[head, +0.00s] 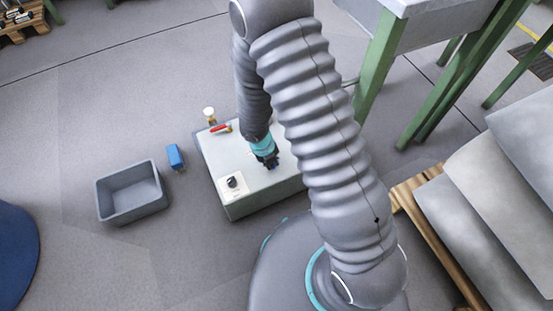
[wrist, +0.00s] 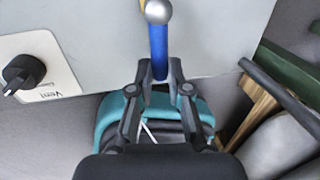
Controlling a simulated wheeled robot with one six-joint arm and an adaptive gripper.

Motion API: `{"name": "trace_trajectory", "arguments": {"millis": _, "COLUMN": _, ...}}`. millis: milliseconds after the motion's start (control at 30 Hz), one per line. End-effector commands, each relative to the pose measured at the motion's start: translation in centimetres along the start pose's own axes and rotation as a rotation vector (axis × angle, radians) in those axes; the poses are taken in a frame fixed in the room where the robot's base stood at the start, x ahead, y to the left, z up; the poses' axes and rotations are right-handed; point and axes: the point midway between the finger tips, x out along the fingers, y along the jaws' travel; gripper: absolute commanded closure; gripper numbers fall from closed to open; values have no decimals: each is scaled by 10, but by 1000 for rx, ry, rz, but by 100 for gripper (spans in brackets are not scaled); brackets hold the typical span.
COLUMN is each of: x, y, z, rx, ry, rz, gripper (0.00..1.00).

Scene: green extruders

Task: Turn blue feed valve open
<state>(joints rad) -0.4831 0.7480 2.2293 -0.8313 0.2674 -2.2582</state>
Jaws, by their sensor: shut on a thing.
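The blue valve handle (wrist: 158,42) shows in the wrist view. It lies along the picture's upright direction, with a silver ball-shaped part (wrist: 158,12) at its far end and a bit of yellow beyond. My gripper (wrist: 159,68) is shut on the handle's near end, one finger on each side. In the head view my gripper (head: 270,163) is over the right part of the pale box (head: 240,208), and the blue handle is hidden behind my arm there.
A red lever (head: 220,127) and a black knob on a white "Vent" plate (head: 232,182) are on the box. A grey bin (head: 132,215) and a blue block (head: 175,156) are on the floor at left. Green table legs (head: 379,65) and a pallet (head: 430,225) stand at right.

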Motion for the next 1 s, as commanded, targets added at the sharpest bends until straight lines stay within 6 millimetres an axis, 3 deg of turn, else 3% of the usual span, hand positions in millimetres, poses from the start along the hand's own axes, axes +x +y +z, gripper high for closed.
{"name": "trace_trajectory", "arguments": {"millis": 267, "x": 0, "y": -1, "z": 5, "rx": 2, "ry": -9, "rz": 2, "gripper": 100}}
{"name": "trace_trajectory", "arguments": {"millis": 300, "x": 0, "y": -2, "z": 5, "rx": 2, "ry": -9, "rz": 2, "gripper": 76}}
{"name": "trace_trajectory", "arguments": {"millis": 367, "x": 0, "y": -2, "z": 4, "rx": 3, "ry": -8, "rz": 2, "gripper": 61}}
{"name": "trace_trajectory", "arguments": {"millis": 400, "x": 0, "y": -2, "z": 4, "rx": 2, "ry": -8, "rz": 2, "gripper": 58}}
{"name": "trace_trajectory", "arguments": {"millis": 767, "x": -4, "y": 2, "z": 4, "rx": -5, "ry": -8, "rz": 1, "gripper": 58}}
{"name": "trace_trajectory", "arguments": {"millis": 1000, "x": -33, "y": 2, "z": 5, "rx": -3, "ry": -12, "rz": 2, "gripper": 58}}
